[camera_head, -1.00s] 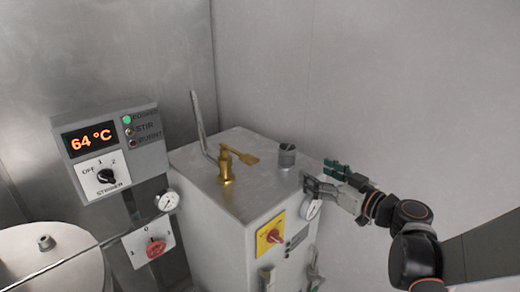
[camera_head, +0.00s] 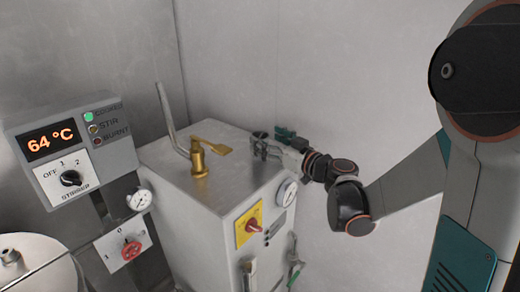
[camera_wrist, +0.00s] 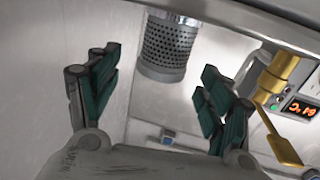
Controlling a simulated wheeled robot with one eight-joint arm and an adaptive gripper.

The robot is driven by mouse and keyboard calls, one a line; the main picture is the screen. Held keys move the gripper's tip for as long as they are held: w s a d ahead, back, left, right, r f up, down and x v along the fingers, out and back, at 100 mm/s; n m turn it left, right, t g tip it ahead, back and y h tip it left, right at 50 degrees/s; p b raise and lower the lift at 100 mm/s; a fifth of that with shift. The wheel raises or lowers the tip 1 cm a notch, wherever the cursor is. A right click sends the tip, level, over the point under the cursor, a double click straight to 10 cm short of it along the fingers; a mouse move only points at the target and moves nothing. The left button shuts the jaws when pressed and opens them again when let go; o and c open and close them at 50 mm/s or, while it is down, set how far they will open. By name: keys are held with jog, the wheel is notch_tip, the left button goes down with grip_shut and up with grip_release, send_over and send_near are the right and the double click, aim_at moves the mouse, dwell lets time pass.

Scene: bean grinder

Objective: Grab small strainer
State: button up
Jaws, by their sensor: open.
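The small strainer (camera_wrist: 167,50) is a grey metal cylinder with a perforated wall. In the wrist view it lies at the top centre, beyond the gap between my fingers. My gripper (camera_wrist: 160,70) is open, with one green-padded finger on the left and one on the right, and nothing between the pads. In the head view my gripper (camera_head: 268,146) is over the back right of the grey machine's top (camera_head: 180,165), and it mostly hides the strainer. I cannot tell whether the fingers touch it.
A gold valve with a flat lever (camera_head: 200,160) stands on the machine top, left of my gripper. It also shows at right in the wrist view (camera_wrist: 278,75). A bent metal pipe (camera_head: 170,120) rises behind it. A control box (camera_head: 70,150) stands left; walls close the back.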

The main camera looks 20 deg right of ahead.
aim_at(260, 135)
jog(key=x, duration=0.4)
jog(key=shift+a+b, duration=0.1)
jog(key=shift+b, duration=0.3)
jog(key=shift+s, duration=0.1)
jog(key=c, duration=1.2)
